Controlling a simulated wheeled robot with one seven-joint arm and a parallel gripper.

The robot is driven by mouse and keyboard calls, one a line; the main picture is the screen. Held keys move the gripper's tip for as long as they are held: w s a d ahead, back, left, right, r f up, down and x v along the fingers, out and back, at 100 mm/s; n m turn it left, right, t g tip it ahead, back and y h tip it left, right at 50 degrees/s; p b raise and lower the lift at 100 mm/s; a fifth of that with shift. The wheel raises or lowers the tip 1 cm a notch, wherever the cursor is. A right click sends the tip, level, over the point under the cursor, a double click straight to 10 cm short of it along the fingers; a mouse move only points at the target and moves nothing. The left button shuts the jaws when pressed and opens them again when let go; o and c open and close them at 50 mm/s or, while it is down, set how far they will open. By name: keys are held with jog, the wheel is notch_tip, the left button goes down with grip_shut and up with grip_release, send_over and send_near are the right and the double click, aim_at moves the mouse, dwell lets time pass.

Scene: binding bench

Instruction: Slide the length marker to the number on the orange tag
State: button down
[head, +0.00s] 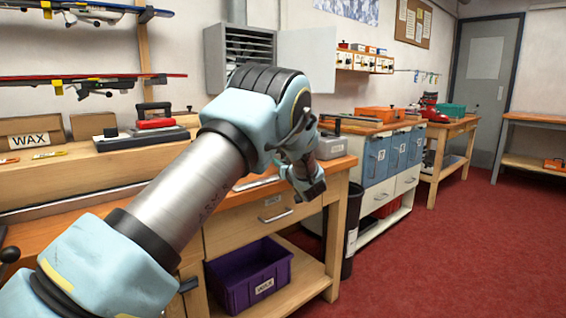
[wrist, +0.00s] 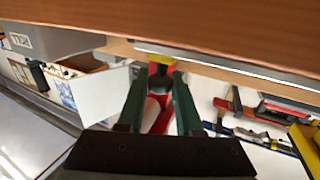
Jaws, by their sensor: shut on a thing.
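My gripper (wrist: 157,78) shows two green fingers in the wrist view, closed on a small yellow, dark and red piece that looks like the length marker (wrist: 161,59). The marker sits at a pale metal strip (wrist: 235,70) running along the wooden bench edge. In the head view my gripper (head: 308,186) is at the front right corner of the wooden bench, and its fingertips and the marker cannot be made out there. I cannot make out the orange tag or any numbers on the strip in either view.
The wooden bench (head: 230,213) has a drawer, and a purple wax bin (head: 248,275) sits on its lower shelf. A grey box (head: 330,148) stands on the top near my gripper. A black bin (head: 351,235) is right of the bench. Red floor is open at right.

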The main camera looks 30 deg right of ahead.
jog(key=shift+d+r, duration=0.15)
jog(key=shift+d, duration=0.1)
jog(key=c, duration=0.6)
grip_release()
jog(key=s, duration=0.3)
jog(key=s+a, duration=0.1)
jog(key=s, duration=0.3)
jog(key=s+a, duration=0.1)
jog(key=s, duration=0.2)
jog(key=shift+s+b, duration=0.3)
